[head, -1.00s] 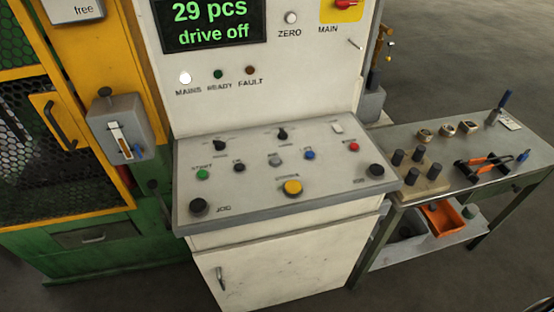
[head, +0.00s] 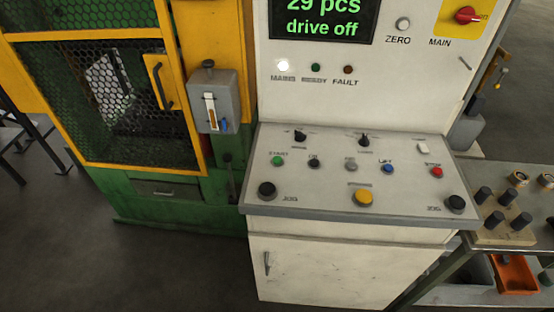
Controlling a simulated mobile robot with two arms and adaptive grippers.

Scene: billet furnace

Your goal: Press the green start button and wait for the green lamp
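The green start button (head: 277,161) sits at the upper left of the sloped console panel (head: 330,211), under a START label. On the upright panel above, the READY lamp (head: 315,68) is dark green and looks unlit. The MAINS lamp (head: 283,66) glows white. The FAULT lamp (head: 347,69) is dark brown-red. The display (head: 322,22) reads "29 pcs" and "drive off". Neither of my grippers is in the head view.
The console also bears a red button (head: 436,171), a blue button (head: 388,168), a large yellow button (head: 364,197) and black knobs. A yellow and green mesh-guarded machine (head: 185,120) stands at left. A tool bench (head: 502,240) stands at right. Floor shows at lower left.

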